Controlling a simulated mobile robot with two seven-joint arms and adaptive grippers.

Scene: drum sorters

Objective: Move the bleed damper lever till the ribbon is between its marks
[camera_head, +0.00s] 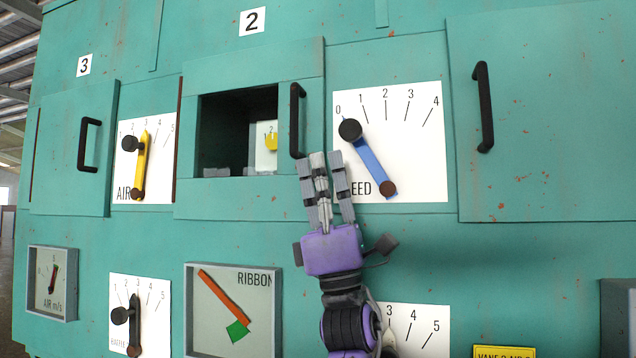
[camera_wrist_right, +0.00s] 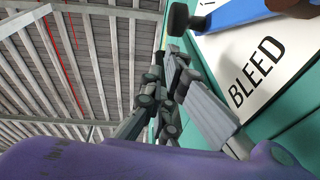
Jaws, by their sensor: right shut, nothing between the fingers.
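The bleed damper lever (camera_head: 370,160) is a blue bar on a white plate marked 0 to 4. Its black knob (camera_head: 350,130) is at the upper left, close to the 0 mark, and its brown pivot (camera_head: 388,190) is at the lower right. My right gripper (camera_head: 320,160) is shut and empty, at the plate's lower left edge, below and left of the knob. It covers part of the word BLEED. In the right wrist view the blue lever (camera_wrist_right: 235,14) and black knob (camera_wrist_right: 178,18) show beyond the fingers. The ribbon gauge (camera_head: 270,310) shows an orange ribbon (camera_head: 222,294) slanting above a green patch (camera_head: 237,331).
An open hatch (camera_head: 237,115) with a black handle (camera_head: 297,120) is left of the bleed plate. A yellow air lever (camera_head: 141,165) and a black lever (camera_head: 134,325) are further left. A closed door with a black handle (camera_head: 484,107) is to the right.

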